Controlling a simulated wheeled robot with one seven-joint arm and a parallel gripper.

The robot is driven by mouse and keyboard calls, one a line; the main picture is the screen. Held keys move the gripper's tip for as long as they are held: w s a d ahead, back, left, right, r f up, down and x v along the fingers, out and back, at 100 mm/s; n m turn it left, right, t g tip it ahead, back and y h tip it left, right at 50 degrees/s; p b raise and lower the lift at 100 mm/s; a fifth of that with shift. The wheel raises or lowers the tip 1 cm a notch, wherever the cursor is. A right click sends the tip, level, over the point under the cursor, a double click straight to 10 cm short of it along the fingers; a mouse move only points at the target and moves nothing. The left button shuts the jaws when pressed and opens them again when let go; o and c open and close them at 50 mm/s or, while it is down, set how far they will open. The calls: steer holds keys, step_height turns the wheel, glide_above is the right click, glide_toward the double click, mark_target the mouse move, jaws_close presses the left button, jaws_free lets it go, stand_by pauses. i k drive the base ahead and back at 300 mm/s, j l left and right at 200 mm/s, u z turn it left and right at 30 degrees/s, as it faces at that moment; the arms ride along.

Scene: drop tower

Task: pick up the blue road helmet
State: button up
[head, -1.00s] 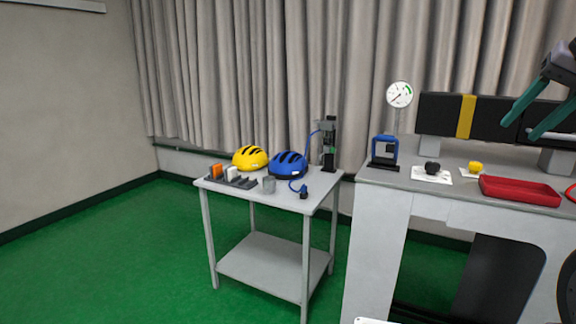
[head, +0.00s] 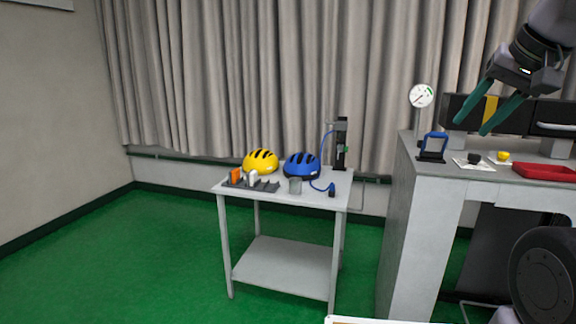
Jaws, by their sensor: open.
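The blue road helmet (head: 300,165) has dark vents and sits on the small grey table (head: 336,200). A yellow helmet (head: 261,161) sits just left of it, close beside it. My gripper (head: 482,109) is at the upper right, with two green fingers apart and nothing between them. It is in front of the bench on the right, well to the right of the blue helmet and not touching it.
In front of the helmets are a dark rack (head: 262,186) with orange and white pieces and a grey cup (head: 295,186). A black stand (head: 341,145) with a blue cable is behind right. The grey bench (head: 405,205) stands at right with a red tray (head: 548,172). Green floor is clear at left.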

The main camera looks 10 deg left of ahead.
mark_target(302, 163)
steer(key=i+j, duration=0.2)
steer(key=j, duration=0.15)
steer(key=i+j, duration=0.15)
steer(key=j, duration=0.2)
steer(key=i+j+z, duration=0.1)
steer(key=j, duration=0.3)
steer(key=i+j, duration=0.4)
steer(key=j, duration=0.35)
steer(key=i+j, duration=0.15)
steer(key=i, duration=0.4)
steer(key=i+j+z, duration=0.1)
steer(key=i, duration=0.4)
steer(key=i+j, duration=0.3)
steer(key=i, duration=0.2)
steer(key=i+l+z, duration=0.05)
